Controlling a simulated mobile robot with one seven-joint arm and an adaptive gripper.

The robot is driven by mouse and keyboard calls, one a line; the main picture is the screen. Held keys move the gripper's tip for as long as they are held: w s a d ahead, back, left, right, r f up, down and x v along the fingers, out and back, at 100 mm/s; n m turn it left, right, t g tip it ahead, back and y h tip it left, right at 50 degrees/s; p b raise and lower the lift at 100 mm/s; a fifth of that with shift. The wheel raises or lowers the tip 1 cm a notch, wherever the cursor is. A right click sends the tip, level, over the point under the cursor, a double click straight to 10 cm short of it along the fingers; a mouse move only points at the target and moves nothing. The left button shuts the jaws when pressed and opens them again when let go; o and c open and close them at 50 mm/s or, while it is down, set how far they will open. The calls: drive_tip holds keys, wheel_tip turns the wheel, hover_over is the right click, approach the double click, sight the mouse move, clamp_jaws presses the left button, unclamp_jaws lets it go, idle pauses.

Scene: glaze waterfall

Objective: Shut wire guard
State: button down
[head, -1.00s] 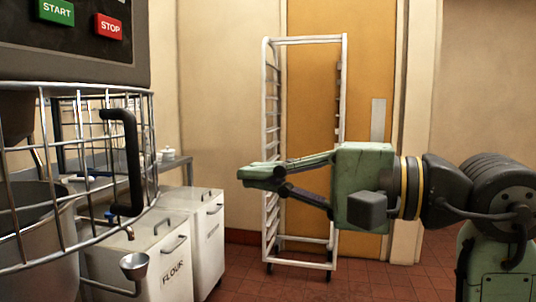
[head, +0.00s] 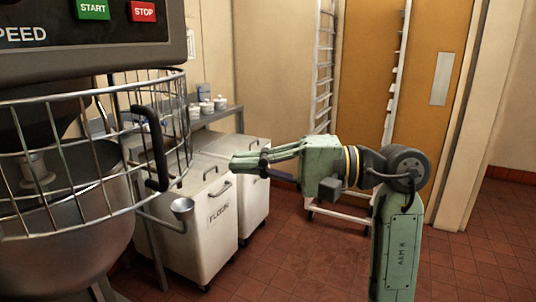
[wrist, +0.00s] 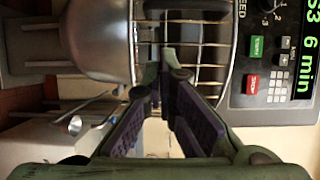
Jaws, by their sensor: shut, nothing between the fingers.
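The wire guard (head: 105,130) is a curved metal cage around the mixer bowl (head: 60,225) at the left of the head view. Its black upright handle (head: 155,150) is on the cage's right side. I cannot tell how far the guard stands from its closed position. My green gripper (head: 236,164) is shut and empty, right of the handle and apart from it, pointing left. In the wrist view the gripper tips (wrist: 158,72) point toward the guard wires (wrist: 208,45) and the bowl (wrist: 98,40). A dark bar at the top there may be the handle.
The mixer's control head (head: 100,35) with START and STOP buttons overhangs the guard. A white flour bin (head: 190,235) stands behind and below the gripper. A rack (head: 323,80) stands at the back. Floor at right is open.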

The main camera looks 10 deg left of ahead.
drive_tip(key=s+a+p, duration=0.3)
drive_tip(key=a, duration=0.4)
drive_tip(key=shift+a, duration=0.25)
drive_tip(key=shift+s, duration=0.15)
